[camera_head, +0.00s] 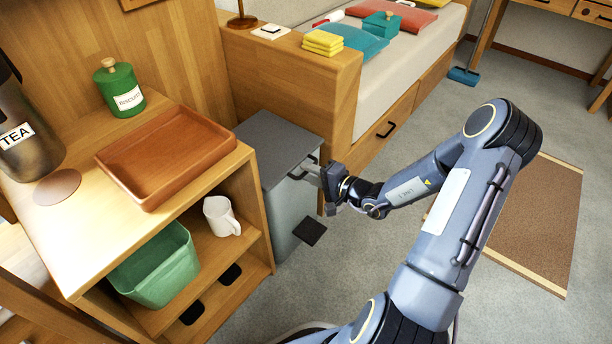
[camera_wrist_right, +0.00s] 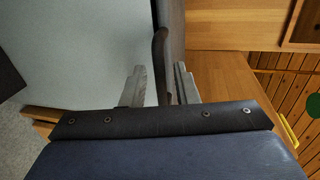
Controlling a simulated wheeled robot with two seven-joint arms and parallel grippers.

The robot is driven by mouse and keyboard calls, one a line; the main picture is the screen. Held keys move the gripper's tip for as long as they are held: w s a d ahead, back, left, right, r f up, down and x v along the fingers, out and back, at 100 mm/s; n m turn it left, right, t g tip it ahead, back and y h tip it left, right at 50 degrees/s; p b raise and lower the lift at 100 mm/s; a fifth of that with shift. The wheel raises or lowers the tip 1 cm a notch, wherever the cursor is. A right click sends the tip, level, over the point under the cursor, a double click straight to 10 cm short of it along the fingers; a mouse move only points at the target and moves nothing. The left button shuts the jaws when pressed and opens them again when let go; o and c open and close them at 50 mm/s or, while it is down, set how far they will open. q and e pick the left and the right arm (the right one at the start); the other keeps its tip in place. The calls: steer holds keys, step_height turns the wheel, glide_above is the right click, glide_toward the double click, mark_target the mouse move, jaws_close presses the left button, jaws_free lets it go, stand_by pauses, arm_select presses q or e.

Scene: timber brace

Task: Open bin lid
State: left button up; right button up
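The bin (camera_head: 292,205) is a light grey box between the wooden shelf and the bed. Its dark grey lid (camera_head: 268,138) lies flat and closed on top. My right gripper (camera_head: 312,171) is at the lid's front edge, by the handle. In the right wrist view, the dark lid handle (camera_wrist_right: 160,58) shows between the two fingers (camera_wrist_right: 158,88), which stand apart with gaps beside it. The lid's edge (camera_wrist_right: 173,25) and the pale bin front (camera_wrist_right: 80,50) show beyond. My left gripper is out of view.
The shelf unit (camera_head: 253,205) stands close on the bin's left, with a brown tray (camera_head: 165,150), a white mug (camera_head: 221,216) and a green tub (camera_head: 158,265). The wooden bed frame (camera_head: 290,85) stands close behind and right. A black pedal (camera_head: 310,231) juts out low in front.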

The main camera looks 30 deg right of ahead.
steer(key=shift+x, duration=0.8)
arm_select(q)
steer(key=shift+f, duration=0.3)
arm_select(e)
jaws_close()
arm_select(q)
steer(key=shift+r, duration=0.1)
arm_select(e)
steer(key=shift+r, duration=0.1)
